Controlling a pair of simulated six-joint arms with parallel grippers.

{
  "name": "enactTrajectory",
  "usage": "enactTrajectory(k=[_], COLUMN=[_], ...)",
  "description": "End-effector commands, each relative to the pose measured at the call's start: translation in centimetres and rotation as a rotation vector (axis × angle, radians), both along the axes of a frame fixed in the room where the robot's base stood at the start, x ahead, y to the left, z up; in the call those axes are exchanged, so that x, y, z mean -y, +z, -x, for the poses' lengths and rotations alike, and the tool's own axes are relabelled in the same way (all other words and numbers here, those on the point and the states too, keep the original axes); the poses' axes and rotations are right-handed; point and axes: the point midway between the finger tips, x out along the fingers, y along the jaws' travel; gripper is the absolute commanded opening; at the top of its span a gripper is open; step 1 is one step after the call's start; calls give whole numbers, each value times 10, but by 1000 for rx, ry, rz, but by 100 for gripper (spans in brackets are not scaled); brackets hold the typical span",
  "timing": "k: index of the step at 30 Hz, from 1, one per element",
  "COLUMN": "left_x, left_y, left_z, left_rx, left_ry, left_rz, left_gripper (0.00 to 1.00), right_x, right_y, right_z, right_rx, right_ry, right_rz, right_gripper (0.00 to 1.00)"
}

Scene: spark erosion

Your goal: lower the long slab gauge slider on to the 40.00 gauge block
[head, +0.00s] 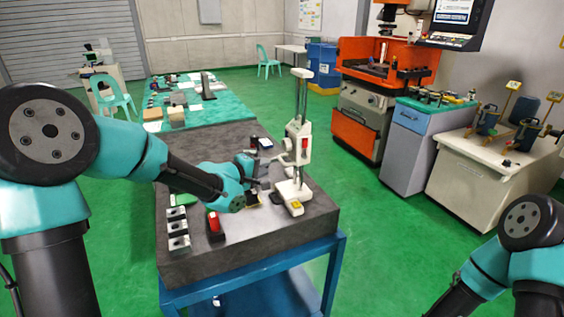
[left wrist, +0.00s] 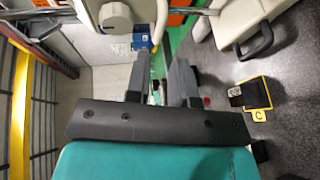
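The white long slab gauge stands upright on the dark slab (head: 240,255) in the head view. Its slider (head: 301,146) sits partway up the column, above a white base (head: 290,193). My left gripper (head: 264,165) is just left of the gauge, near slider height. In the left wrist view its two fingers (left wrist: 163,70) stand apart with nothing clear between them. A white gauge part, seemingly the slider (left wrist: 108,22), is beyond them at the upper left. I cannot make out which piece is the 40.00 gauge block. My right gripper is out of view.
A dark block with yellow edges (left wrist: 250,94) and a yellow C tag (left wrist: 257,115) lie on the slab. A red-topped piece (head: 214,223) and several grey blocks (head: 178,228) stand at the slab's left.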

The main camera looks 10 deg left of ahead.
Motion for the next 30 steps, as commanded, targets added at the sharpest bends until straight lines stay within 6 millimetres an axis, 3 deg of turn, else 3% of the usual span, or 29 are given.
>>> enactTrajectory(k=[15,28,30], left_x=[38,43,43], left_y=[-17,-18,-18], left_z=[-68,-76,-76], left_rx=[0,0,0], left_ry=[-1,-1,-1], left_rz=[-1,-1,-1], left_gripper=[22,22,16], right_x=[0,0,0], right_y=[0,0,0], right_z=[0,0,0], right_rx=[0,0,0], right_ry=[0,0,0], right_rz=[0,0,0], right_gripper=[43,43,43])
